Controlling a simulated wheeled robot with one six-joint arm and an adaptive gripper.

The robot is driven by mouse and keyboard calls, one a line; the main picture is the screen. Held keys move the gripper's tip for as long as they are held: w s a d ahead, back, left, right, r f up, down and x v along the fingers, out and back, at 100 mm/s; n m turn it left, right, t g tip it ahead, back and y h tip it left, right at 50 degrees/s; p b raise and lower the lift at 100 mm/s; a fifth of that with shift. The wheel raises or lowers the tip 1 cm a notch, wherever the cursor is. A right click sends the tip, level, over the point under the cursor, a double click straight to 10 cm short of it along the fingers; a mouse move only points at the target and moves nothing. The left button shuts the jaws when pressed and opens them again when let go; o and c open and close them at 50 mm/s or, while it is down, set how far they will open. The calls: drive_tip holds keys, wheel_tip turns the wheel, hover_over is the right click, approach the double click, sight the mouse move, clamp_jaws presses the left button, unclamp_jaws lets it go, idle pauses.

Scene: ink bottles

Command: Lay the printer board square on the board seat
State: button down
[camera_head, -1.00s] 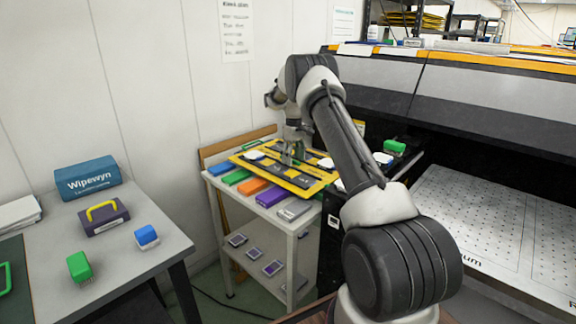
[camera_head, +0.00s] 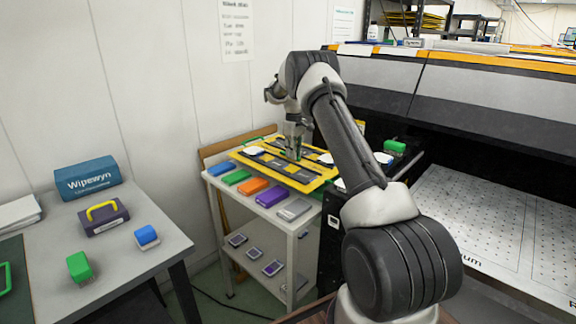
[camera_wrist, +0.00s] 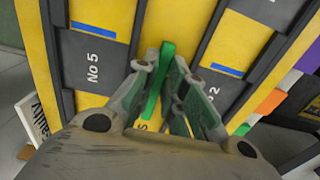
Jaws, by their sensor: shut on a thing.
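My gripper (camera_wrist: 160,72) is shut on a thin green board (camera_wrist: 166,52), seen edge-on between the two fingers in the wrist view. I take it to be the printer board; much of it is hidden by the fingers. In the head view my gripper (camera_head: 294,153) is over the yellow plate (camera_head: 316,185) with dark bays. Whether the board touches the plate, I cannot tell. No board seat is clearly identifiable.
The plate lies on a shelf cart (camera_head: 290,221) with several coloured blocks along its front, including a purple one (camera_head: 270,194). A large printer (camera_head: 470,95) stands to the right. A side table (camera_head: 110,262) at left holds a blue box (camera_head: 88,178).

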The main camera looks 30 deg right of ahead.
drive_tip(key=shift+r, duration=2.1)
